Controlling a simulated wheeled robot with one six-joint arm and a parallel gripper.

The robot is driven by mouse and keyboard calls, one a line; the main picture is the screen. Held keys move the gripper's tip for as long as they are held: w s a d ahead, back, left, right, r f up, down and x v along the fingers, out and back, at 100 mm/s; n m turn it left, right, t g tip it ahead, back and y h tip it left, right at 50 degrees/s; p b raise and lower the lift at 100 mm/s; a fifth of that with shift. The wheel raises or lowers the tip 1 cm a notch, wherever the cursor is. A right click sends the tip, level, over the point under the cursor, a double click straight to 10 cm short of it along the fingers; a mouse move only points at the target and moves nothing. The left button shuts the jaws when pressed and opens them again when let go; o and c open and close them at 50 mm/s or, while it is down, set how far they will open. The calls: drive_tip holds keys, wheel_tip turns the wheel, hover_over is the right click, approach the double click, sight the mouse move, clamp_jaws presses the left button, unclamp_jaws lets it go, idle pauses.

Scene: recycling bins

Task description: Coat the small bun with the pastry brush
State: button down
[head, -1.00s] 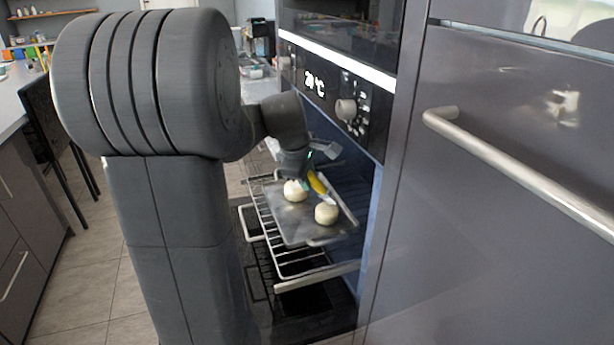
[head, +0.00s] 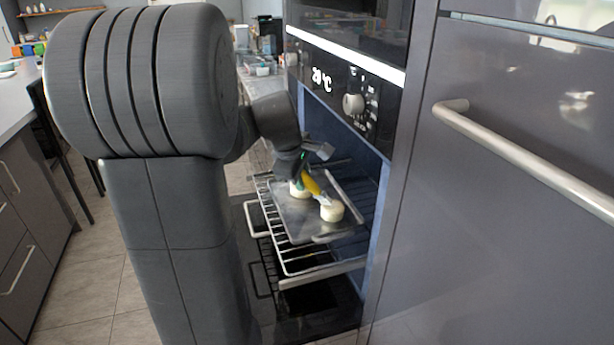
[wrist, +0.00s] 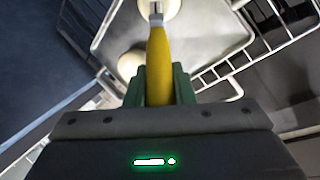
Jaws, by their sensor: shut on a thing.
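My gripper (head: 302,174) is shut on the yellow handle of the pastry brush (head: 312,186). Its green fingers (wrist: 158,92) clamp the handle (wrist: 158,60) in the wrist view. Two pale round buns sit on a metal tray (head: 290,222). The brush tip overlaps the front bun (head: 332,211) in the head view; contact cannot be told for sure. The back bun (head: 297,190) is partly hidden behind my gripper and the brush. In the wrist view, one bun (wrist: 170,8) is cut off at the top beside the metal ferrule, and the other (wrist: 129,64) lies left of the handle. Which bun is smaller is unclear.
The tray rests on a pulled-out wire oven rack (head: 300,266) in front of the open oven (head: 355,165). The control panel (head: 335,80) is above. A cabinet door with a long handle (head: 520,158) stands close on the right. Open floor (head: 75,285) lies left.

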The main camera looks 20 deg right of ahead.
drive_tip(key=shift+s+d+f+p, duration=0.1)
drive_tip(key=shift+s+d+p, duration=0.15)
drive_tip(key=shift+d, duration=0.5)
drive_tip(key=shift+s+d+f+p, duration=0.15)
drive_tip(key=shift+d+p, duration=0.15)
drive_tip(key=shift+d, duration=0.4)
drive_tip(key=shift+w+a+f+b, duration=0.1)
drive_tip(key=shift+w+a+b, duration=0.1)
drive_tip(key=shift+a, duration=0.55)
drive_tip(key=shift+w+a+b, duration=0.1)
drive_tip(key=shift+w+a, duration=0.1)
drive_tip(key=shift+a, duration=0.5)
drive_tip(key=shift+f, duration=0.1)
drive_tip(key=shift+d, duration=0.15)
drive_tip(key=shift+s+d+f+p, duration=0.1)
drive_tip(key=shift+s+d+p, duration=0.1)
drive_tip(key=shift+d, duration=0.45)
drive_tip(key=shift+s+d+p, duration=0.15)
drive_tip(key=shift+d+p, duration=0.05)
drive_tip(key=shift+d, duration=0.4)
wheel_tip(320, 180, up, 6)
drive_tip(key=p, duration=0.5)
